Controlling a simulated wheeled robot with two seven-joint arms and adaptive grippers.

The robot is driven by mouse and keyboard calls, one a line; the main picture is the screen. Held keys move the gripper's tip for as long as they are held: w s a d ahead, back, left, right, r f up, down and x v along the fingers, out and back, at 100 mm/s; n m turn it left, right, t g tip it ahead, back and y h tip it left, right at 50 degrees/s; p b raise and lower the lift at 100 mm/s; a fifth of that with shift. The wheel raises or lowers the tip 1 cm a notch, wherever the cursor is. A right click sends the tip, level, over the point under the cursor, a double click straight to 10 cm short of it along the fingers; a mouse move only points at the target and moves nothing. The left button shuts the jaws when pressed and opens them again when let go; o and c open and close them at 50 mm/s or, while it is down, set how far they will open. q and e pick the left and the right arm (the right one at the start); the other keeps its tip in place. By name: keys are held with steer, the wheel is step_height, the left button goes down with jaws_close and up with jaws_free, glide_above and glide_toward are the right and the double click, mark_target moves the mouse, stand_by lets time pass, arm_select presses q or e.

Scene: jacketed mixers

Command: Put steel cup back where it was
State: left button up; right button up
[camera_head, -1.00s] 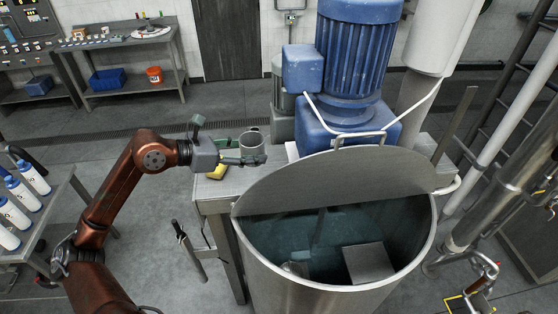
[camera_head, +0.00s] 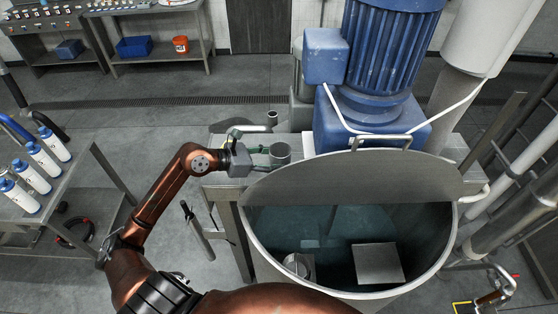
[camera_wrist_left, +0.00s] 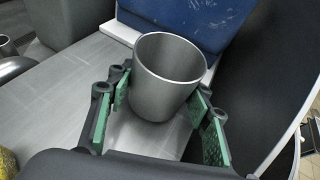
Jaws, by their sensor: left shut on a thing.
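The steel cup (camera_head: 280,154) is a plain grey tapered cup, upright, with its mouth up. My left gripper (camera_head: 268,157) is shut on it. In the left wrist view the cup (camera_wrist_left: 167,82) sits between the green finger pads of my left gripper (camera_wrist_left: 160,100). Below it is the bare metal top of the bench (camera_wrist_left: 60,85); I cannot tell whether the cup's base touches it. My right gripper is not in view.
The open mixer vat (camera_head: 250,237), with its half lid (camera_head: 350,182), is close to the right of the cup. The blue motor (camera_head: 380,60) stands behind. A small grey cylinder (camera_head: 272,117) stands behind the gripper. A yellow thing (camera_wrist_left: 7,163) shows at the wrist view's edge.

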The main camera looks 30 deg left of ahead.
arm_select(q)
steer(key=shift+s+f, duration=0.2)
steer(key=shift+f, duration=0.45)
steer(key=shift+w+f, duration=0.15)
steer(key=shift+w, duration=0.05)
steer(key=shift+s+f, duration=0.1)
steer(key=o, duration=1)
steer(key=shift+o, duration=0.6)
steer(key=shift+r, duration=0.2)
steer(key=shift+s+a, duration=0.25)
steer(key=b+v, duration=0.3)
steer(key=v, duration=0.7)
steer(key=shift+s+b, duration=0.2)
steer(key=shift+b, duration=0.1)
steer(key=shift+s+a+r, duration=0.3)
steer(key=shift+r, duration=0.05)
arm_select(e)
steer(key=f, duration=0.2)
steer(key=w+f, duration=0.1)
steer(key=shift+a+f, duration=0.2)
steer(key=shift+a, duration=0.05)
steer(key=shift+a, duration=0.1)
